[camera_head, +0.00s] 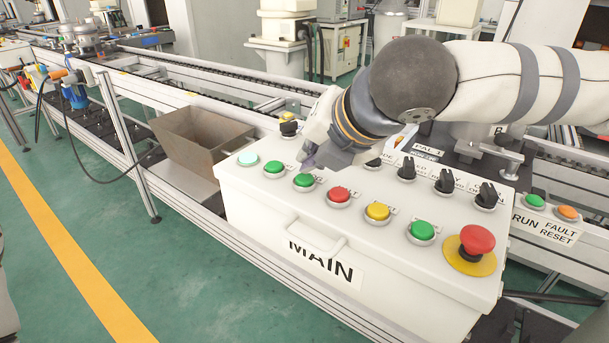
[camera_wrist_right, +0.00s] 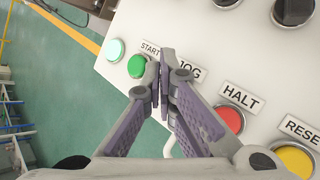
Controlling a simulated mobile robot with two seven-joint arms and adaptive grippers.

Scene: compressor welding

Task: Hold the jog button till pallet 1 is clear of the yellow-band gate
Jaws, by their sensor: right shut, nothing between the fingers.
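The jog button (camera_head: 304,182) is a green push button on the sloped top of the white MAIN control box. In the wrist view its JOG label (camera_wrist_right: 190,72) shows, but the button is hidden behind my fingers. My right gripper (camera_head: 312,163) is shut and empty, pointing down at the jog button. It also shows in the wrist view (camera_wrist_right: 164,78); I cannot tell whether the tips touch the button. A sign reading PAL 1 (camera_head: 428,150) shows behind the box, partly hidden by my arm. I cannot make out the yellow-band gate. My left gripper is out of view.
Beside the jog button are the green start button (camera_head: 274,168) and red halt button (camera_head: 339,195). A red mushroom button (camera_head: 477,239) is at the right corner. Black knobs (camera_head: 445,180) line the back. An open metal bin (camera_head: 203,138) stands left, by the conveyor (camera_head: 190,72).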

